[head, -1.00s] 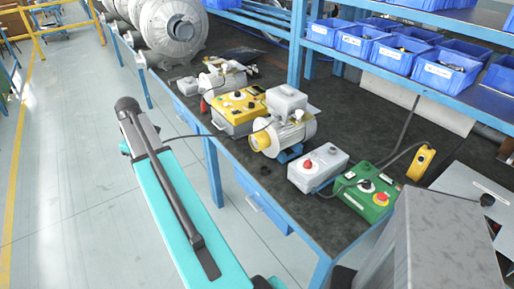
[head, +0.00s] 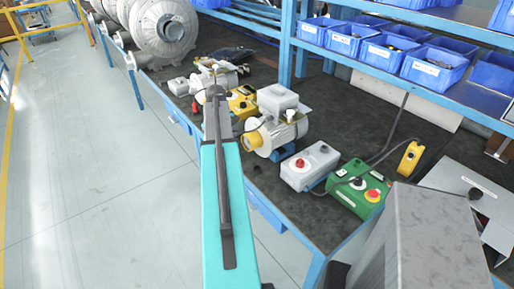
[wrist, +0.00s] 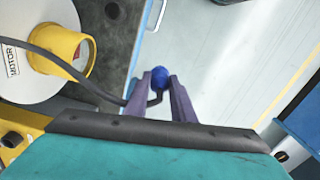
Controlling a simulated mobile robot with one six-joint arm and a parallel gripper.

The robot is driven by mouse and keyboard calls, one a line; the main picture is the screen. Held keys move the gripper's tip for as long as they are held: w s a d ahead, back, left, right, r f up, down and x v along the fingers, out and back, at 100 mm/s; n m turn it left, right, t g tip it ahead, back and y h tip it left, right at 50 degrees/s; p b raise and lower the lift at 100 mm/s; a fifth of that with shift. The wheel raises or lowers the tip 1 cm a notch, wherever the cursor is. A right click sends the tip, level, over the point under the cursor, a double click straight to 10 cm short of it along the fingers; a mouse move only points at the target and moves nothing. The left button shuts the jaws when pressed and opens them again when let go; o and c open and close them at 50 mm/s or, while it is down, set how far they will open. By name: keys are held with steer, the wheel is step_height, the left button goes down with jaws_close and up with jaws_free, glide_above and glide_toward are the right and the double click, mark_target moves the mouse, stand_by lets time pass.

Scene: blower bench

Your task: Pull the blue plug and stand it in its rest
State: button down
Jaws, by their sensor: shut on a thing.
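The blue plug (wrist: 160,77) is between the tips of my gripper (wrist: 160,86) in the wrist view, and the jaws are shut on it. A black cable (wrist: 75,70) runs from near the plug to the left, across the yellow motor socket (wrist: 58,50). The plug is apart from that socket and appears over the bench edge and floor. The socket's motor (head: 278,132) stands on the bench in the head view. A small dark round piece (wrist: 113,11) on the bench may be the rest; I cannot tell. My arm hides the gripper and plug in the head view.
A grey box (head: 310,166) and a green control box (head: 358,189) stand right of the motor. A yellow control box (head: 243,101) is partly behind my arm. Blue bins (head: 436,65) fill the shelf behind. The floor at left is clear.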

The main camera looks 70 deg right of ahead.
steer(key=s+d+m, duration=0.1)
steer(key=s+d, duration=0.2)
steer(key=s, duration=0.3)
steer(key=s+d+f+m, duration=0.1)
steer(key=s+d, duration=0.3)
steer(key=s, duration=0.3)
steer(key=shift+f, duration=0.15)
steer(key=shift+s+a+p, duration=0.1)
steer(key=shift+p, duration=0.35)
steer(key=shift+s+f+b, duration=0.1)
steer(key=shift+f+b, duration=0.85)
steer(key=shift+f, duration=1.2)
steer(key=shift+f+b, duration=0.4)
steer(key=shift+f, duration=0.9)
stand_by(0.7)
steer(key=c, duration=1.4)
jaws_free()
steer(key=shift+c, duration=0.2)
steer(key=shift+r, duration=0.1)
step_height(320, 180, up, 14)
steer(key=b, duration=0.3)
steer(key=shift+f, duration=0.2)
